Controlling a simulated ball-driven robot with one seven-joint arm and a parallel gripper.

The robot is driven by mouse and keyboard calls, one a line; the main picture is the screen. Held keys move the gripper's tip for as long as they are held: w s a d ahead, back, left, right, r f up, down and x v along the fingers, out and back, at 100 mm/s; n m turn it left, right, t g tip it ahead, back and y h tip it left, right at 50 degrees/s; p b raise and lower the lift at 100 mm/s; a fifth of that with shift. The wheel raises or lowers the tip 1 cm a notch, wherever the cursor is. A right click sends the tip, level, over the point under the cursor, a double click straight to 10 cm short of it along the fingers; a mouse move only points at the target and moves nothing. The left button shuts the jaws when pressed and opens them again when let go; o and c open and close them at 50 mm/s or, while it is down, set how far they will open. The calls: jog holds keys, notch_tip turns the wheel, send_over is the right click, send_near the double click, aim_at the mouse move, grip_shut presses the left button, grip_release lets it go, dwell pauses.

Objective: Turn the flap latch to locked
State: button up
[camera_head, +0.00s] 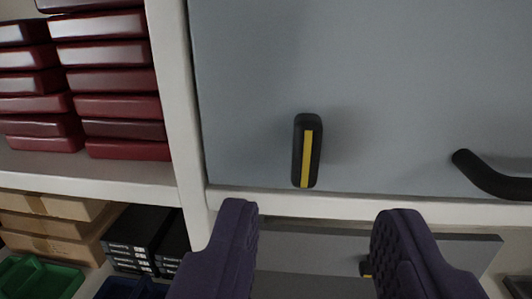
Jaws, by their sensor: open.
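The flap latch (298,150) is a black upright handle with a yellow stripe, low on the grey flap (400,80). It stands close to vertical, tilted very slightly. My gripper (315,225) is at the bottom of the view, with its two dark purple fingers wide apart and nothing between them. The latch shows above the gap between the fingertips, nearer the left finger. The fingers do not appear to touch it, though the distance in depth is hard to tell.
A black curved handle (490,175) sticks out at the flap's right. A white post (178,100) and shelf edge (370,207) frame the flap. Left shelves hold stacked dark red boxes (115,80), cardboard boxes (50,225), black boxes (140,238) and a green bin (40,277). A grey panel below is partly hidden.

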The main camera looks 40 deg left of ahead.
aim_at(306, 154)
jog(key=p+x, duration=0.1)
jog(key=x, duration=0.7)
jog(key=shift+s+a+f+p, duration=0.1)
jog(key=shift+s+f+p, duration=0.05)
jog(key=shift+p, duration=0.2)
grip_shut()
